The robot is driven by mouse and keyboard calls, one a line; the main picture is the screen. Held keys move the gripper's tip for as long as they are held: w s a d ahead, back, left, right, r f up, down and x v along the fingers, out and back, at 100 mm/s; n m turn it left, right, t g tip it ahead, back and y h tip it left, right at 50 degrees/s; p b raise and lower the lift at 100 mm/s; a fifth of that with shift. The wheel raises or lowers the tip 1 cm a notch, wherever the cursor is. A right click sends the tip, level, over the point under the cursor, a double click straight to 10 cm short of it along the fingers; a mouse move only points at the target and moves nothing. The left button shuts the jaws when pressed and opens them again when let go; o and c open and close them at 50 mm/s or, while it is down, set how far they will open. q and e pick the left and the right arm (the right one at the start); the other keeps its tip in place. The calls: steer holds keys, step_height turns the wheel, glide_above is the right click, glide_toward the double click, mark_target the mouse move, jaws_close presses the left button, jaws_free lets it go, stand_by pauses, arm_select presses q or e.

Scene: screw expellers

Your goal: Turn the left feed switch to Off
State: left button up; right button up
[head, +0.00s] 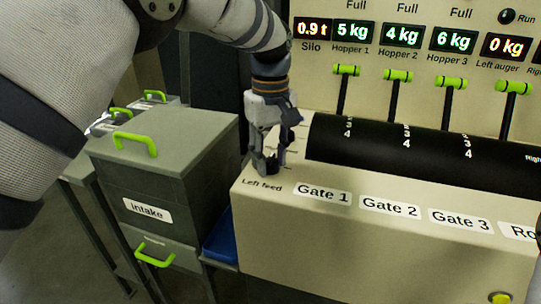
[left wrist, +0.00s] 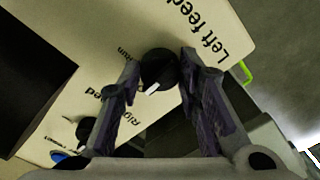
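The left feed switch is a round black knob with a white pointer mark. It shows in the left wrist view (left wrist: 157,70), on the beige panel beside the "Left feed" label (left wrist: 200,35); its mark points to the lower left there. My left gripper (head: 270,168) is down at the panel's left end, above the same label in the head view. In the left wrist view its two fingers (left wrist: 160,66) are drawn in on either side of the knob and appear to touch it. The knob is mostly hidden by the fingers in the head view. My right gripper is not in view.
A second black knob (left wrist: 90,130) and a blue button (left wrist: 62,159) lie further along the panel. Green-topped gate levers (head: 398,76) stand behind a dark cylinder (head: 375,142) to the right. A grey intake bin (head: 165,165) with green handles stands left of the panel.

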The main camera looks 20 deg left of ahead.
mark_target(270, 158)
arm_select(q)
steer(key=o, duration=0.4)
step_height(270, 158, up, 12)
steer(key=shift+f, duration=0.1)
stand_by(0.3)
